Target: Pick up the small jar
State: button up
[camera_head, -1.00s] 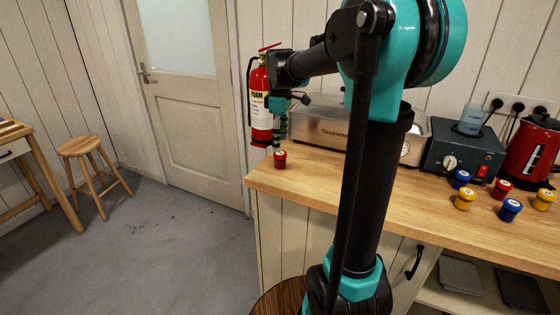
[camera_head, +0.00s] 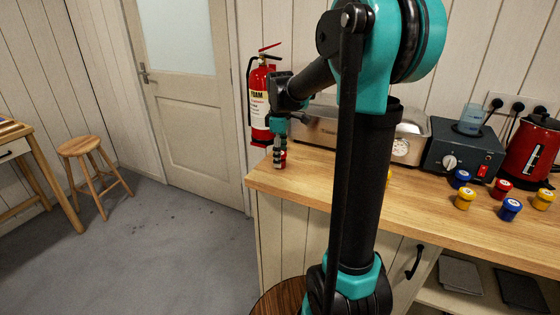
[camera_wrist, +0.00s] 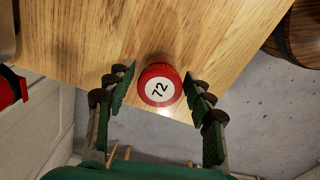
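A small red jar (camera_wrist: 159,86) with a white label reading 72 on its lid stands near the corner of the wooden counter. In the head view the red jar (camera_head: 280,158) is partly covered by my gripper (camera_head: 279,153). In the wrist view my gripper (camera_wrist: 159,92) is open, with one green finger pad on each side of the jar. Small gaps show between the pads and the jar, so the fingers look apart from it.
More small jars stand at the right of the counter (camera_head: 420,196): yellow (camera_head: 464,199), blue (camera_head: 510,209) and red (camera_head: 501,189). Behind are a steel bath (camera_head: 318,126), a dark heater (camera_head: 460,152) and a red kettle (camera_head: 530,152). A fire extinguisher (camera_head: 260,105) hangs behind my gripper.

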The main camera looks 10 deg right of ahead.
jog(key=c, duration=0.9)
